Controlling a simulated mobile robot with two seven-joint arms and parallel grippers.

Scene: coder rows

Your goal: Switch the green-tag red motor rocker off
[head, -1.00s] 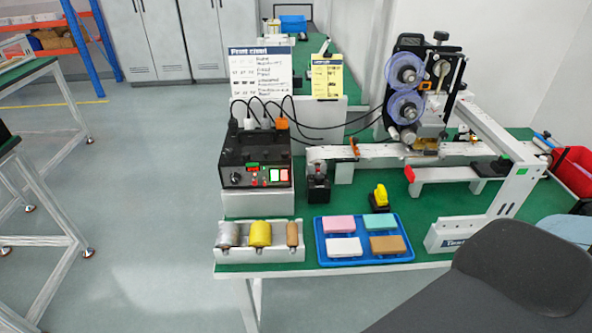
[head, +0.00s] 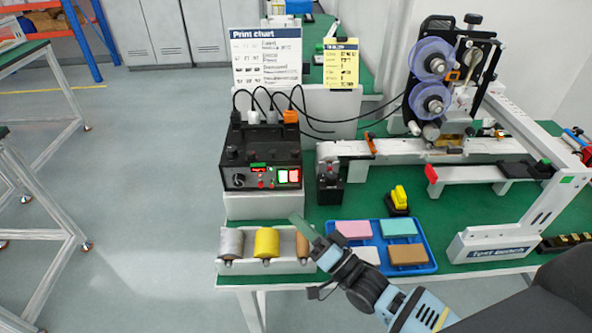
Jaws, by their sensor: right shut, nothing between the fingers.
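A black control box (head: 262,150) stands on a white block at the left of the green bench. Its front has a green tag (head: 257,165), a red display, a dark knob and small red switches. My right gripper (head: 298,222) is shut and empty, low in front of the box, apart from the rockers and over the gap between roller tray and blue tray. My left gripper is not in view.
A white tray with several rollers (head: 266,242) lies below the box. A blue tray (head: 428,262) with coloured blocks is right of my gripper. A small black device (head: 330,188) and a yellow-topped switch (head: 399,195) stand nearby. Cables rise behind the box.

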